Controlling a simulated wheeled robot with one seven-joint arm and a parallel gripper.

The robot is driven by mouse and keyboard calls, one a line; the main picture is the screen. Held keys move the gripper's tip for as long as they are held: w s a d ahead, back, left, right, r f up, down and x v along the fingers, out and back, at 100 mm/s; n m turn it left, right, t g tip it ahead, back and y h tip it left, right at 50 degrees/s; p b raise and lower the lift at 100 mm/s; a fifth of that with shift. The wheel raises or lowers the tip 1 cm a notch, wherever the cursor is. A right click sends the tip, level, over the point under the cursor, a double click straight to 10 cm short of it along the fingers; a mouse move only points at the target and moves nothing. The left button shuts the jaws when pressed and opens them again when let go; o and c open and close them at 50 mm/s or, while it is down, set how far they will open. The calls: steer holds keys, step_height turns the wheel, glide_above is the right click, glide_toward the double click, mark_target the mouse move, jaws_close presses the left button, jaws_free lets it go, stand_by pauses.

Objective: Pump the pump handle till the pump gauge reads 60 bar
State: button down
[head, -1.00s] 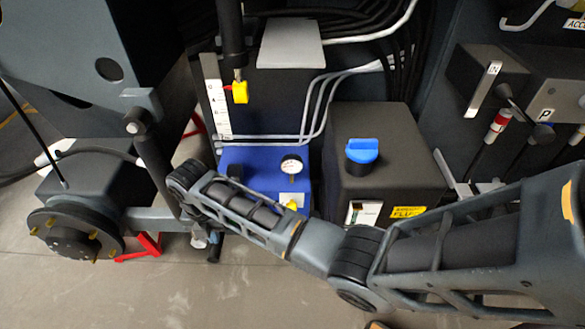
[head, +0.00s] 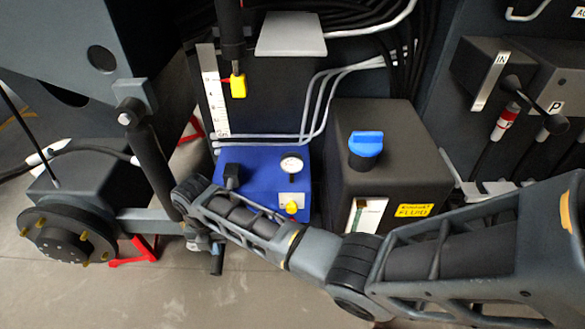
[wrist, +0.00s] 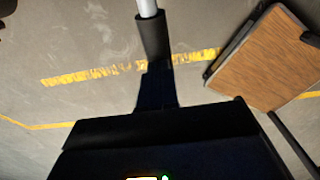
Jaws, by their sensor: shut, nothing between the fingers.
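The blue pump box (head: 262,178) stands on the floor, left of a black fluid tank. Its round white pump gauge (head: 291,164) is on top; the needle is too small to read. A dark block (head: 232,176) sits on the box's left part. In the wrist view a silver rod with a black grip (wrist: 152,36), apparently the pump handle, reaches in from the top. My gripper (wrist: 155,78) is shut and empty, its dark fingers at the grip's end; I cannot tell whether they touch. In the head view my forearm crosses before the pump and hides its lower front.
The black tank (head: 375,150) has a blue cap (head: 365,147). A wheel hub (head: 68,240) and red stand (head: 135,252) are at left. A yellow-tipped rod (head: 238,85) hangs above the pump. A wood-topped table (wrist: 265,60) is right in the wrist view. Floor is open in front.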

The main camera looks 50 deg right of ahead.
steer(key=shift+w+d+f+b, duration=0.15)
steer(key=shift+f+b, duration=0.55)
steer(key=shift+f, duration=0.4)
steer(key=shift+s+d+f+b, duration=0.1)
steer(key=shift+f+b, duration=0.6)
steer(key=shift+f, duration=0.4)
steer(key=r+p, duration=0.2)
steer(key=p, duration=0.1)
steer(key=r+p, duration=0.2)
steer(key=r, duration=0.1)
steer(key=r+p, duration=0.3)
steer(key=shift+s+a+r+p, duration=0.2)
steer(key=shift+a+p, duration=0.15)
steer(key=shift+s+a+r, duration=0.1)
steer(key=shift+r, duration=0.95)
steer(key=shift+a+r, duration=0.1)
steer(key=shift+r, duration=0.95)
steer(key=shift+w+d+f+b, duration=0.1)
steer(key=shift+d+f+b, duration=0.1)
steer(key=shift+f+b, duration=1.5)
steer(key=shift+w+d+f+b, duration=0.15)
steer(key=shift+f+b, duration=0.85)
steer(key=shift+f, duration=1.35)
step_height(320, 180, up, 6)
steer(key=p, duration=0.5)
steer(key=shift+f+p, duration=0.15)
steer(key=shift+p, duration=0.15)
steer(key=shift+a+r, duration=0.1)
steer(key=shift+r, duration=2.25)
